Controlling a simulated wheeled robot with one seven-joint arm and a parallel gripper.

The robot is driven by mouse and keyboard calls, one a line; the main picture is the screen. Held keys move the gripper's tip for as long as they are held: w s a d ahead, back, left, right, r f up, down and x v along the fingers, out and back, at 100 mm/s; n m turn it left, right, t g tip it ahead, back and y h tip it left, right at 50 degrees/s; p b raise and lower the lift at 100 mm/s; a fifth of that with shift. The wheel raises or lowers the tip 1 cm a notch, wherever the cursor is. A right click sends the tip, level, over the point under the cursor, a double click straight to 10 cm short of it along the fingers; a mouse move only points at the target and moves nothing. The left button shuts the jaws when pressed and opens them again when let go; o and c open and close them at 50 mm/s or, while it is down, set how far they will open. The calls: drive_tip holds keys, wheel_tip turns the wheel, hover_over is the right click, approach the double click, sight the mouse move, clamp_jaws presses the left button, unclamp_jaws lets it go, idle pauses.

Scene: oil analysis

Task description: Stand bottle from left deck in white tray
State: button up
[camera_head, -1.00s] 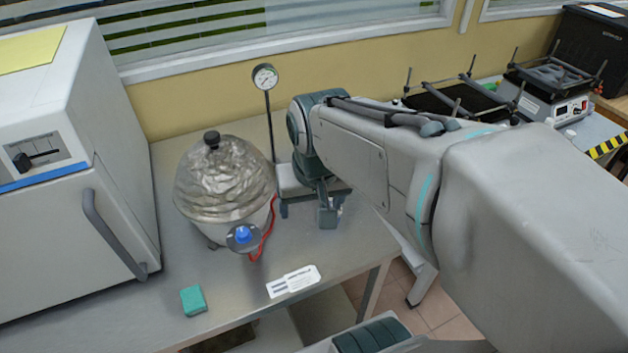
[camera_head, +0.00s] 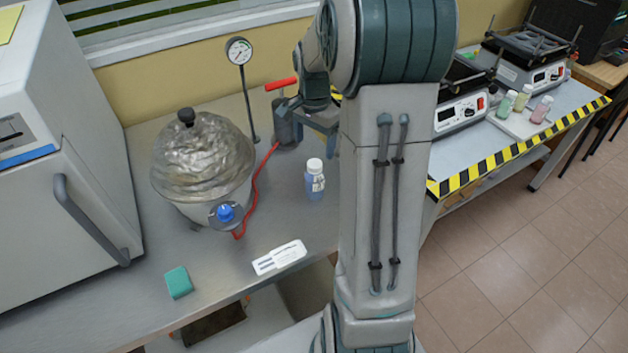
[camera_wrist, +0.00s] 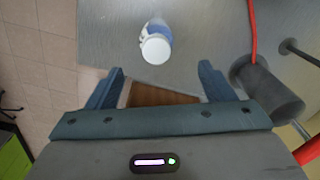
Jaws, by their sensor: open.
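A small bottle (camera_head: 315,184) with a white cap and blue contents stands upright on the grey left bench. In the wrist view the bottle (camera_wrist: 157,42) appears beyond the fingertips, near the gap between them and apart from both. My gripper (camera_wrist: 161,73) is open and empty. In the head view my gripper is above and behind the bottle, partly hidden by my arm. A white tray (camera_head: 515,128) lies on the right table, with several green and pink bottles (camera_head: 522,98) standing on or beside it.
A foil-covered vessel (camera_head: 203,160) with a red hose stands left of the bottle, near a pump (camera_head: 287,122) and gauge (camera_head: 239,52). A teal sponge (camera_head: 178,282) and white card (camera_head: 280,257) lie at the front. Hotplate devices (camera_head: 460,112) occupy the right table.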

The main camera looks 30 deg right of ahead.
sight(314, 162)
wheel_tip(314, 162, down, 5)
drive_tip(key=shift+f, duration=0.1)
drive_tip(key=shift+s+a+f+p, duration=0.15)
drive_tip(key=shift+f+p, duration=0.25)
drive_tip(key=shift+f, duration=0.95)
drive_tip(key=shift+s+d+f+p, duration=0.1)
drive_tip(key=shift+f+p, duration=0.3)
drive_tip(key=shift+f, duration=0.9)
drive_tip(key=shift+c, duration=0.2)
drive_tip(key=c, duration=1.2)
drive_tip(key=shift+r, duration=0.1)
